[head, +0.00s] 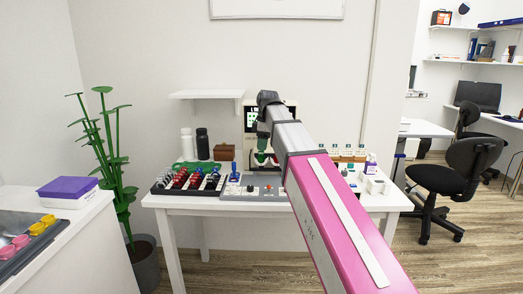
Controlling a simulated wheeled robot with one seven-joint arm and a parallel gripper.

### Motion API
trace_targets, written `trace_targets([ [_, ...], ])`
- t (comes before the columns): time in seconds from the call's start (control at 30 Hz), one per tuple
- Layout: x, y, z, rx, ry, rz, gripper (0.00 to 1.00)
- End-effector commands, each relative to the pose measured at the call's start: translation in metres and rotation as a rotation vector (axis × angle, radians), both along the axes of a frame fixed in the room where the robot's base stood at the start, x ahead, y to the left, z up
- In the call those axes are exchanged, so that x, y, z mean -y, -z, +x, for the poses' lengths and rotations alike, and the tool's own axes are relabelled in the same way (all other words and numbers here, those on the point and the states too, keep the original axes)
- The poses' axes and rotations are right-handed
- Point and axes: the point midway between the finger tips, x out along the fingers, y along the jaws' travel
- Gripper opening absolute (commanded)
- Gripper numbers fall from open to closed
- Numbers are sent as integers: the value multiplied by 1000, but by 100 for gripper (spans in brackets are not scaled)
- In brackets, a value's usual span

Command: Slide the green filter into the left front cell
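My gripper (263,158) hangs down at the far end of my arm, over the back middle of the white table. It is small and partly hidden by my arm, so I cannot tell whether its fingers are open or shut. Something green shows close to the fingers, but I cannot make out whether it is the green filter or whether it is held. A grey panel (236,194) with small dark and blue parts lies below the gripper. I cannot make out the left front cell.
A black tray (160,190) with rows of red and dark items stands at the left of the white table (185,201). Black (202,144) and white (187,145) bottles and a brown box (232,152) stand behind. Small bottles and a white box (376,185) stand at right.

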Motion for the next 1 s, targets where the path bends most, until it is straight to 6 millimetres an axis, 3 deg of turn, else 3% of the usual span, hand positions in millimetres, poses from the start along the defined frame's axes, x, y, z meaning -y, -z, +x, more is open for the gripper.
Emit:
trace_targets([
  [0.2, 5, -41, 2, 1, 0, 1, 38],
  [0.43, 8, -71, 2, 1, 0, 1, 38],
  [1.0, 10, -81, 1, -1, 0, 0, 38],
])
